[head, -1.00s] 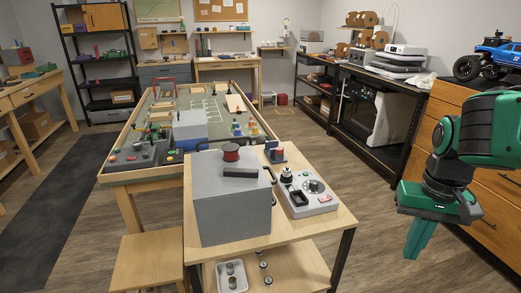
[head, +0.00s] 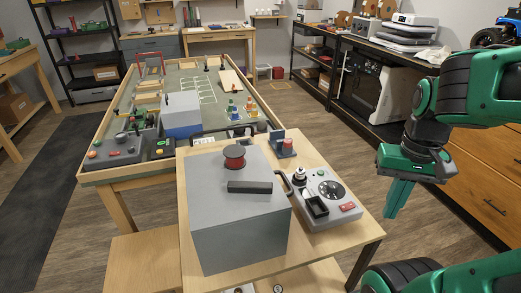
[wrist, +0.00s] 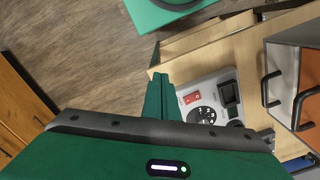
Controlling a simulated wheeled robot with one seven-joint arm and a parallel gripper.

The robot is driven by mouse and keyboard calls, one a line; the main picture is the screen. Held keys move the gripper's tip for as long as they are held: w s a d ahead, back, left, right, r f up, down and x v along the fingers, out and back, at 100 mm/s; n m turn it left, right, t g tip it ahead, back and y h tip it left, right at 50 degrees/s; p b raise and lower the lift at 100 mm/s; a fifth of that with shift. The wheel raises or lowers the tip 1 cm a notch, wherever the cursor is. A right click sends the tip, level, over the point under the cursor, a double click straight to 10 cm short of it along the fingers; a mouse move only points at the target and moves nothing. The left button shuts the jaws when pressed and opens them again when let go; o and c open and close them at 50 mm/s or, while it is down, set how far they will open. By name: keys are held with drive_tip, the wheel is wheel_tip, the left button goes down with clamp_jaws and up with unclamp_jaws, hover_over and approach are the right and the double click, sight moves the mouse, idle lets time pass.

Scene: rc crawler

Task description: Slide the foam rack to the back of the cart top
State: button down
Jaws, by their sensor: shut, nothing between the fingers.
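The cart top (head: 345,230) is light wood and stands in front of me. No piece on it shows clearly as the foam rack. A large grey box (head: 235,225) fills its left part, with a red spool (head: 234,152) and a dark bar (head: 250,187) on its lid. A grey dial panel (head: 330,190) with a black tray and red switch lies right of the box. A small blue-grey stand (head: 278,144) is at the back edge. My green gripper (head: 395,208) hangs right of the cart, shut and empty. The wrist view shows its fingers (wrist: 158,85) beside the panel.
A long workbench (head: 245,80) with a blue-grey box (head: 182,115) and cones is behind the cart. A black shelf unit (head: 370,125) and wooden drawers (head: 480,185) stand at the right. Floor is open between the cart and drawers.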

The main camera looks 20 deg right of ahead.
drive_tip(key=w+a+r+n, duration=0.1)
drive_tip(key=w+a+n, duration=0.2)
drive_tip(key=w+n, duration=0.5)
drive_tip(key=w+a+r+n, duration=0.2)
drive_tip(key=w+a+n, duration=0.15)
drive_tip(key=w, duration=0.95)
drive_tip(key=w+a+r+n, duration=0.1)
drive_tip(key=w+a+n, duration=0.1)
drive_tip(key=w+n, duration=0.6)
drive_tip(key=w+a+f+n, duration=0.4)
drive_tip(key=w+a+n, duration=0.1)
drive_tip(key=w+a, duration=0.5)
drive_tip(key=f, duration=0.5)
drive_tip(key=w+d+f, duration=0.1)
drive_tip(key=f, duration=0.2)
drive_tip(key=shift+d+f, duration=0.1)
drive_tip(key=shift+f, duration=0.1)
